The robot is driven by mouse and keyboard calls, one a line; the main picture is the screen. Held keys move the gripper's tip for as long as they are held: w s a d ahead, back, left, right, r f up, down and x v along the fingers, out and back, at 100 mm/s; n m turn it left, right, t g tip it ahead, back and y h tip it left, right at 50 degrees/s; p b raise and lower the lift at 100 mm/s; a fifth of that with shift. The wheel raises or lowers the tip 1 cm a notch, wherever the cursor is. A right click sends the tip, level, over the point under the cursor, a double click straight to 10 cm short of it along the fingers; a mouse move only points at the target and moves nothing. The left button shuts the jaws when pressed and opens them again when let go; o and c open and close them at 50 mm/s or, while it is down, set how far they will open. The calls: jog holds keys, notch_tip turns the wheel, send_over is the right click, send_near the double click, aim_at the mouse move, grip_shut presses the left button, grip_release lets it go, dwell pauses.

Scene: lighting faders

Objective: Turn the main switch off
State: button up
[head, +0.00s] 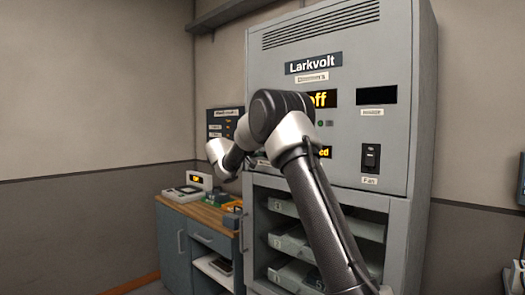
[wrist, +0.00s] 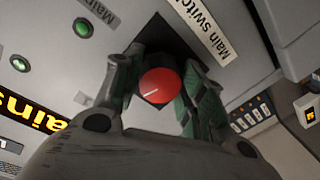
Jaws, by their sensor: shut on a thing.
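The main switch is a round red knob (wrist: 156,86) with a white line, on a black square plate in the wrist view. A white label (wrist: 205,28) reading "Main switch" is beside it. My gripper (wrist: 162,92) has a finger on each side of the knob and is shut on it. The white line lies slightly tilted from horizontal in this view. In the head view my arm covers part of the grey Larkvolt cabinet (head: 408,60), and I cannot make out the knob or the fingertips there.
Two green lights (wrist: 83,27) and an amber display (wrist: 27,115) are near the knob. In the head view another amber display (head: 319,98) ends in "off", partly covered by my arm. A black rocker switch (head: 371,158) is to the right. A wooden-topped bench (head: 200,212) stands left.

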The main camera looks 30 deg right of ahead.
jog(key=n, duration=0.6)
jog(key=n+g, duration=0.1)
jog(key=n, duration=0.4)
jog(key=shift+r+n, duration=0.2)
jog(key=shift+n, duration=0.2)
dwell(0.4)
jog(key=o, duration=1)
jog(key=shift+a, duration=0.15)
jog(key=v, duration=1.2)
jog(key=shift+w, duration=0.1)
